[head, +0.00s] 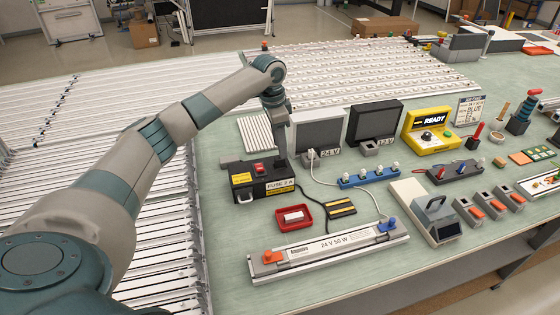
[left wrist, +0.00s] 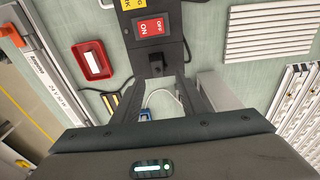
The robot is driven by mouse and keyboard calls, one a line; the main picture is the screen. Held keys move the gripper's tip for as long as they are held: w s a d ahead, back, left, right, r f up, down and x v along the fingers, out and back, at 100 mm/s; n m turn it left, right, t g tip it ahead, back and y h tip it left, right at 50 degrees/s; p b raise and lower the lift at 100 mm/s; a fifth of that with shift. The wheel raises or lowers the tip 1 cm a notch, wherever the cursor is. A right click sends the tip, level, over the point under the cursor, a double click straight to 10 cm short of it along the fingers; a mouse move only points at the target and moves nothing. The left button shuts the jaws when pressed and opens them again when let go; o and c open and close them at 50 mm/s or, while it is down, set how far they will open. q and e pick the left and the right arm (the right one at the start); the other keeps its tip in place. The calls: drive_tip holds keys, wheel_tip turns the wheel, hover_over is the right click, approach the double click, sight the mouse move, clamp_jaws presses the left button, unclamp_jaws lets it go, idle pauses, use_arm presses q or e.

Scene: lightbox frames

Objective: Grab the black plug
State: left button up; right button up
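A black fuse box (head: 262,187) with a red switch and yellow labels stands on the green table. In the left wrist view the box (left wrist: 171,52) runs down from the top edge, its red ON/OFF switch facing me. A small dark piece (left wrist: 156,66) at the box's near end looks like the black plug. In the head view it is hidden behind my gripper and the box. My left gripper (head: 277,148) points down just behind the box. In its wrist view the gripper (left wrist: 157,88) has its fingers apart, with the dark piece ahead between them and no visible grip.
A grey 24 V box (head: 318,132) stands close on the right. A red tray (head: 294,225) and a long 24 V 50 W light bar (head: 328,248) lie in front. A white slatted panel (head: 257,133) lies behind. A blue terminal strip (head: 369,178) lies right.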

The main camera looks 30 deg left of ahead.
sight(280, 163)
use_arm(q)
drive_tip(key=shift+f, duration=0.15)
drive_tip(key=shift+s+f+p, duration=0.2)
drive_tip(key=shift+f+p, duration=0.7)
wheel_tip(280, 163, down, 2)
drive_tip(key=shift+d+f+p, duration=0.1)
drive_tip(key=shift+p, duration=0.35)
drive_tip(key=shift+f, duration=0.65)
clamp_jaws()
